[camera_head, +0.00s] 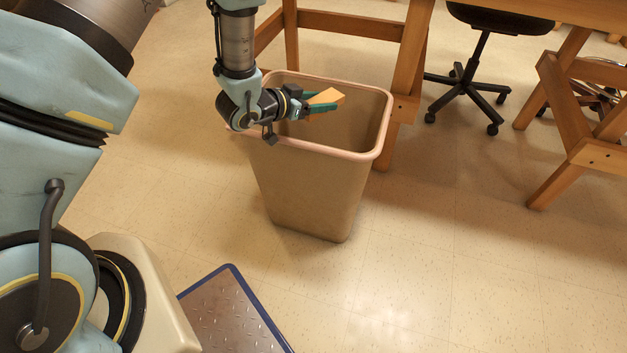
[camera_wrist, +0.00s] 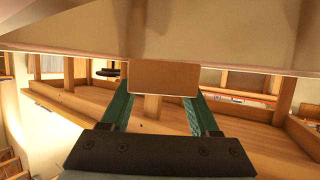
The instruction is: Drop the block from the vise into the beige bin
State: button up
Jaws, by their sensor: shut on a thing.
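The beige bin (camera_head: 315,190) stands upright on the floor in the head view, with a pinkish rim and its open top facing up. My gripper (camera_head: 322,105) is over the bin's opening, its green fingers shut on an orange-tan block (camera_head: 327,97). The block also shows in the wrist view (camera_wrist: 162,78), held between the tips of my gripper (camera_wrist: 162,95). A pale surface with a pinkish edge, likely the bin (camera_wrist: 230,48), fills the top of the wrist view. The vise is not in view.
A wooden bench leg (camera_head: 408,75) stands just behind the bin. A black stool (camera_head: 468,85) and another wooden frame (camera_head: 580,120) are farther right. A metal tread plate with a blue edge (camera_head: 230,310) lies at the front. The floor right of the bin is clear.

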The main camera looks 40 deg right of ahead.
jog(key=shift+f, duration=0.3)
jog(key=o, duration=1.5)
jog(key=shift+c, duration=0.2)
jog(key=p+v, duration=0.1)
jog(key=v, duration=0.9)
jog(key=shift+a+r, duration=0.15)
jog(key=shift+a, duration=0.25)
